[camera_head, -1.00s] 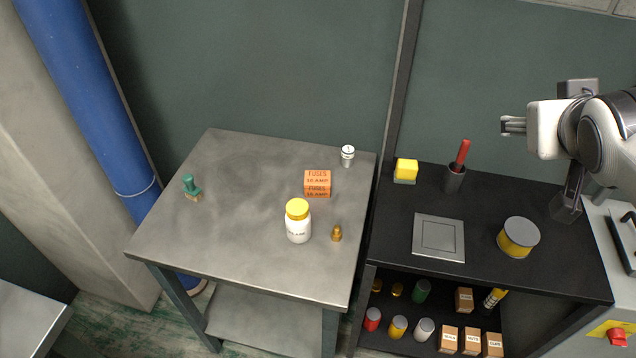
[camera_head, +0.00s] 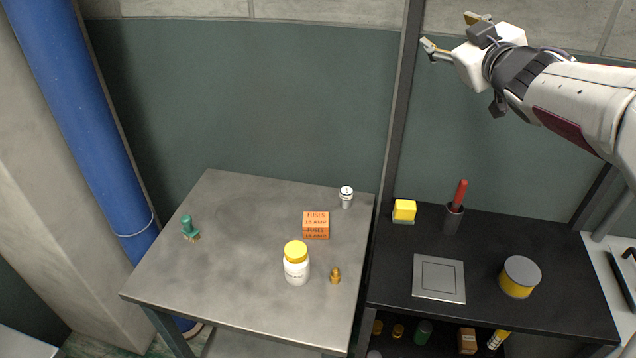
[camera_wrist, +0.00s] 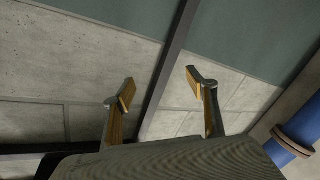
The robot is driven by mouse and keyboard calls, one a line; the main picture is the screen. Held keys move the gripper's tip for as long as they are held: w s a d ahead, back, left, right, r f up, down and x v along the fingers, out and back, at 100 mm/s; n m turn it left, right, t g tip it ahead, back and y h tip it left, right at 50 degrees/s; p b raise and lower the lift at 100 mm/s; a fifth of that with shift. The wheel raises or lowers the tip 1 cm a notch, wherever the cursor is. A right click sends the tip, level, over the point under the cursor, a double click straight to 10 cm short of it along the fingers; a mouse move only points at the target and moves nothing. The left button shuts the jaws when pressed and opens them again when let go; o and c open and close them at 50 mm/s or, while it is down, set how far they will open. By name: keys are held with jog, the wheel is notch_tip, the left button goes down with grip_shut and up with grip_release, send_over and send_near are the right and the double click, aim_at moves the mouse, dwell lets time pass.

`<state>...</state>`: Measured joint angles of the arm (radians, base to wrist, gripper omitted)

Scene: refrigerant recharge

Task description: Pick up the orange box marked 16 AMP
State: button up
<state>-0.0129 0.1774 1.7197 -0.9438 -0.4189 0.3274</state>
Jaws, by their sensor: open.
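The orange box (camera_head: 316,225) sits on the grey metal table, right of its middle. It bears dark print reading FUSES and what looks like 16 or 10 AMP; the digits are too small to tell. My gripper (camera_head: 452,32) is up at the top right in the head view, high above the black bench and well away from the box. Its fingers are spread and empty. In the wrist view the open fingers (camera_wrist: 160,85) show only wall behind them, and the box is not in that view.
On the grey table (camera_head: 235,290), a white bottle with yellow cap (camera_head: 296,265) stands just in front of the box. A brass fitting (camera_head: 335,276), a white cylinder (camera_head: 346,197) and a green-handled stamp (camera_head: 190,229) stand apart. The black bench (camera_head: 390,285) holds a red-handled tool (camera_head: 459,195).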

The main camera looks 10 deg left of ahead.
jog(key=w+a+f+n+g+y, duration=0.2)
jog(key=w+a+f+n+y, duration=0.25)
jog(key=a, duration=0.35)
jog(key=n+g+y, duration=0.4)
jog(key=n+g, duration=0.1)
jog(key=g, duration=0.6)
send_over(323, 219)
jog(key=w+d, duration=0.5)
jog(key=w, duration=0.3)
notch_tip(323, 219, down, 25)
jog(key=s+f+g, duration=0.2)
jog(key=f, duration=0.3)
jog(key=s+f+g, duration=0.2)
jog(key=f, duration=0.3)
jog(key=s+f+g+h, duration=0.1)
jog(key=s+f+g, duration=0.1)
jog(key=f, duration=0.3)
jog(key=shift+s+d+f+n, duration=0.15)
jog(key=shift+s+f+n, duration=0.25)
jog(key=shift+s, duration=0.1)
jog(key=shift+x, duration=1.25)
jog(key=shift+f, duration=0.1)
